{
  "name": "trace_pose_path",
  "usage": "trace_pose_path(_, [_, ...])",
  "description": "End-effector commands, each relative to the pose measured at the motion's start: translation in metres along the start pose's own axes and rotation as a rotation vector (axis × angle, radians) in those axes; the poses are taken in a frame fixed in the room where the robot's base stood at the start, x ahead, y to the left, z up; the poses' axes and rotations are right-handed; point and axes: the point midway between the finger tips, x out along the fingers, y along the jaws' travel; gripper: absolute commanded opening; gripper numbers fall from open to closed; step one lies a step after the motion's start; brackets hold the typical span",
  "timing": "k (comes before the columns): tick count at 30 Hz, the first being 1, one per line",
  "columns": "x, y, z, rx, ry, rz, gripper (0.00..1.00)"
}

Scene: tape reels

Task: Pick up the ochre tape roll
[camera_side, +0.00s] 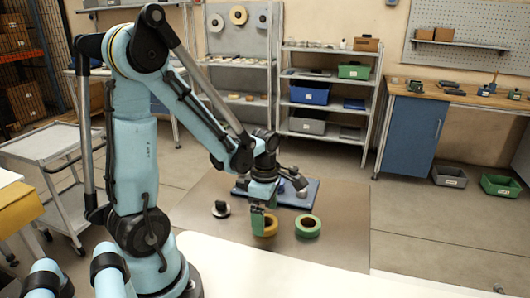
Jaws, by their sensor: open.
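The ochre tape roll (270,228) lies flat on the brown work surface, partly hidden behind a finger of my gripper. My gripper (264,213) points down right at the roll, with its jaws open. One green finger overlaps the roll's left side in the picture. I cannot tell whether the finger is inside the ring, beside it or touching it.
A green tape roll (308,227) lies close to the right of the ochre one. A dark and pale round item (221,209) lies to the left. A blue tray (311,194) with greyish items is behind my gripper. The surface at right is clear.

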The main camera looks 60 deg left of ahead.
Motion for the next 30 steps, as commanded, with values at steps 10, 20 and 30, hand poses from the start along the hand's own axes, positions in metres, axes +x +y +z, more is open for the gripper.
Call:
trace_pose_path(10, [0.022,0.000,0.000,0.000,0.000,0.002,0.99])
trace_pose_path(20, [0.022,0.000,0.000,0.000,0.000,0.002,0.82])
trace_pose_path(30, [0.022,0.000,0.000,0.000,0.000,0.002,0.39])
